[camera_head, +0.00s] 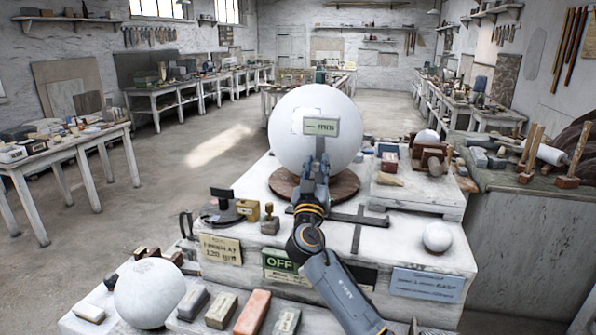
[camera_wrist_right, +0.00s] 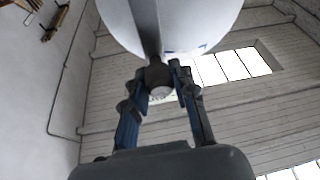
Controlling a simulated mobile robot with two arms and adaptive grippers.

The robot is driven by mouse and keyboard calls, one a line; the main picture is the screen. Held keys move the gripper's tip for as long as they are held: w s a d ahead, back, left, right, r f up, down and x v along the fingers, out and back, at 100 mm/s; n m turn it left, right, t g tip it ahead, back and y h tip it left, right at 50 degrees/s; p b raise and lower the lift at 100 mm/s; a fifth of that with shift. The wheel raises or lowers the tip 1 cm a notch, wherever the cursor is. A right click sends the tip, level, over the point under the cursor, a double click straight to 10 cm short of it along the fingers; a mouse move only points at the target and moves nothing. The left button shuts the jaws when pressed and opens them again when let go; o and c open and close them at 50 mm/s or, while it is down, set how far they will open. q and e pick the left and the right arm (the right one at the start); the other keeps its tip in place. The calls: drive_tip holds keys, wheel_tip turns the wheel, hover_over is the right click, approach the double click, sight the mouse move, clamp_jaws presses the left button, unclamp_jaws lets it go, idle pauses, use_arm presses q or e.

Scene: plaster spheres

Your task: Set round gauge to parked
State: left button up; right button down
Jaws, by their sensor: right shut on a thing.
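A large white plaster sphere (camera_head: 300,105) rests on a round brown wooden base (camera_head: 344,190) on the work table. My right gripper (camera_head: 320,160) is in front of the sphere. In the right wrist view my right gripper (camera_wrist_right: 160,92) is shut on a grey bar with a rounded end (camera_wrist_right: 148,28), which appears to be the round gauge. The bar runs up in front of the sphere; I cannot tell whether it touches. A small grey-green plate (camera_head: 322,126) shows above the gripper. My left gripper is not in view.
A dark flat cross-shaped piece (camera_head: 358,228) lies right of my right arm. A green OFF sign (camera_head: 281,265) is on the table's front. Open floor (camera_head: 200,200) lies left.

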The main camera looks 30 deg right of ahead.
drive_tip(key=s+d+b, duration=0.2)
drive_tip(key=s+d, duration=0.7)
drive_tip(key=s, duration=0.2)
drive_tip(key=shift+d, duration=0.3)
drive_tip(key=shift+f, duration=0.1)
drive_tip(key=c, duration=1.3)
unclamp_jaws()
drive_tip(key=shift+o, duration=1.2)
drive_tip(key=shift+s+d, duration=0.2)
drive_tip(key=v, duration=1.2)
